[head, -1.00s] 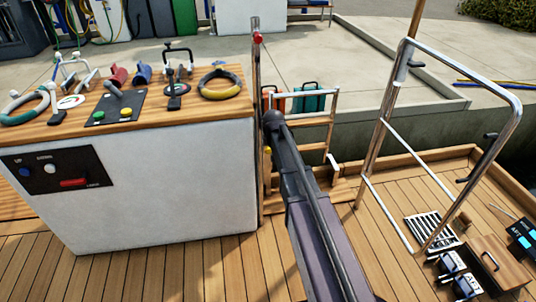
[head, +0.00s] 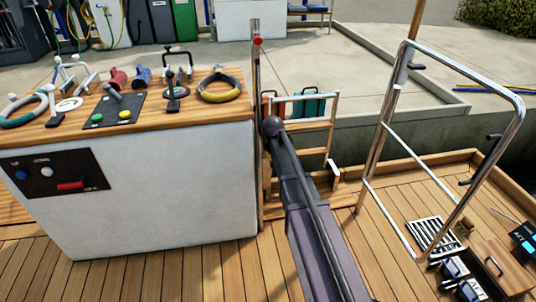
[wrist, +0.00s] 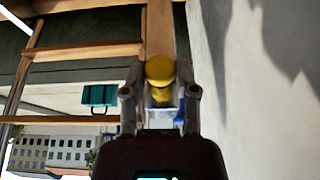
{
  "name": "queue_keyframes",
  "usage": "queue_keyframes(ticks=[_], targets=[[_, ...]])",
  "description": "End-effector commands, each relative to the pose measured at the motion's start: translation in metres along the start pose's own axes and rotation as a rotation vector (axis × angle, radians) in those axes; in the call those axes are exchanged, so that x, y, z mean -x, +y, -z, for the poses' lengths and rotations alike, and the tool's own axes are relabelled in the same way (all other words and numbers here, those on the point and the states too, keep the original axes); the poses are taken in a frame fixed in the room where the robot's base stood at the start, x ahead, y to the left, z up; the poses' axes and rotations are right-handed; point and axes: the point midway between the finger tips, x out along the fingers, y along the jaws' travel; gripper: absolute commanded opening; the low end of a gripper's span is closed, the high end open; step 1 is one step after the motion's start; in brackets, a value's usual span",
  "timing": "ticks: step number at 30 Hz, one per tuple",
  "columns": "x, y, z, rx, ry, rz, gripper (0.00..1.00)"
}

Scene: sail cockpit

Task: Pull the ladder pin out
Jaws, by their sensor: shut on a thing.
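The ladder pin (wrist: 160,68) shows in the wrist view as a round yellow knob, in front of a wooden post. My gripper (wrist: 160,84) has its two fingers on either side of the knob and is shut on it. How far the pin sits in its hole is hidden. The boarding ladder (head: 315,125), with steel rails and wooden steps, stands behind my arm in the head view. Its rails and steps also show at the left of the wrist view (wrist: 85,51). In the head view my arm hides the gripper.
A white console (head: 150,190) with a wooden top stands left of my arm. A bent steel rail (head: 387,120) rises on the right. A grate (head: 432,235) and a wooden box (head: 500,265) lie on the deck at the right. Deck planks in front are clear.

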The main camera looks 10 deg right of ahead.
Motion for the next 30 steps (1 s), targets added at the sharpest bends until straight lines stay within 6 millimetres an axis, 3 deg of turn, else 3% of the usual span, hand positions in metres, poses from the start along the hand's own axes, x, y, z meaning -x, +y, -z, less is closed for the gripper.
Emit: queue_keyframes(ticks=[5, 14, 24, 25, 27, 30], targets=[[0.002, 0.000, -0.004, 0.000, -0.001, 0.000, 0.00], [0.014, 0.000, -0.036, 0.000, -0.001, 0.000, 0.00], [0.015, 0.000, -0.039, 0.000, -0.006, 0.000, 0.00], [0.015, 0.000, -0.039, 0.000, -0.006, 0.000, 0.47], [0.015, 0.000, -0.039, 0.000, -0.005, 0.000, 0.68], [0.015, 0.000, -0.038, 0.000, -0.004, 0.000, 0.72]])
